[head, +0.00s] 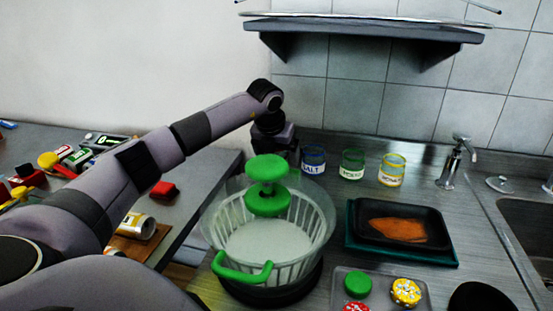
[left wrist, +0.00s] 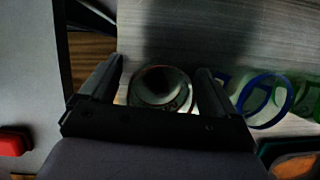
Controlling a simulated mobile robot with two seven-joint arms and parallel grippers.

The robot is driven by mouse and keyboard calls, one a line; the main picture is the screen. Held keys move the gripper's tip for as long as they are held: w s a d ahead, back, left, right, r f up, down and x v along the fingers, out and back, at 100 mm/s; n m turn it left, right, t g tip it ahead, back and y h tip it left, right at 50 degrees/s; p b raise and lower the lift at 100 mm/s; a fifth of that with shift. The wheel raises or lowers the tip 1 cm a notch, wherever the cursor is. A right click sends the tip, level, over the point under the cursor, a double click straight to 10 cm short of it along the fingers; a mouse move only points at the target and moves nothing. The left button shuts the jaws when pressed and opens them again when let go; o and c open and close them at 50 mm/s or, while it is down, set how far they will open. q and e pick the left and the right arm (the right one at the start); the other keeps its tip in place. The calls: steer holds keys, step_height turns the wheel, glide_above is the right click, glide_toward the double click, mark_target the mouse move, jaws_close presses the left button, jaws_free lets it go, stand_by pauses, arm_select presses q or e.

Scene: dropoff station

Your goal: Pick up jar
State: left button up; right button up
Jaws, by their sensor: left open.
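My left gripper (head: 272,140) points down at the back of the counter, behind the salad spinner. In the left wrist view, my left gripper (left wrist: 158,82) is open, with a round open-topped jar (left wrist: 163,88) between its fingers. I see no grip on it. That jar is hidden in the head view. To its right stand a blue-rimmed jar labelled SALT (head: 313,161), a green-rimmed jar (head: 352,165) and a yellow-rimmed jar (head: 392,170). The blue-rimmed jar (left wrist: 262,100) also shows in the left wrist view. My right gripper is not in view.
The clear salad spinner (head: 325,225) with green handles stands in front of the gripper. A black tray (head: 440,225) holds an orange fillet. A small tray (head: 385,306) holds several lids. A soap dispenser (head: 452,165) and sink (head: 530,215) are at right. A shelf (head: 365,32) hangs above.

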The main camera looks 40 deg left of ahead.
arm_select(q)
steer(key=shift+c, duration=0.3)
steer(key=c, duration=1.1)
steer(key=shift+r, duration=0.1)
steer(key=shift+r, duration=0.6)
step_height(320, 180, up, 2)
steer(key=shift+w+r, duration=0.1)
steer(key=shift+r, duration=0.15)
steer(key=shift+s+a+f+b, duration=0.1)
steer(key=shift+s+a+b, duration=0.65)
steer(key=shift+s+a, duration=2.5)
steer(key=shift+s+a+f+b, duration=0.1)
steer(key=shift+s+a+b, duration=0.65)
steer(key=shift+s+a, duration=2.4)
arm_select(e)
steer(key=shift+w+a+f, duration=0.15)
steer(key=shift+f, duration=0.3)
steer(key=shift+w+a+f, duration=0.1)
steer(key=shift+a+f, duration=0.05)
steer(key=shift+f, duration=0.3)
arm_select(q)
steer(key=shift+w+a, duration=0.25)
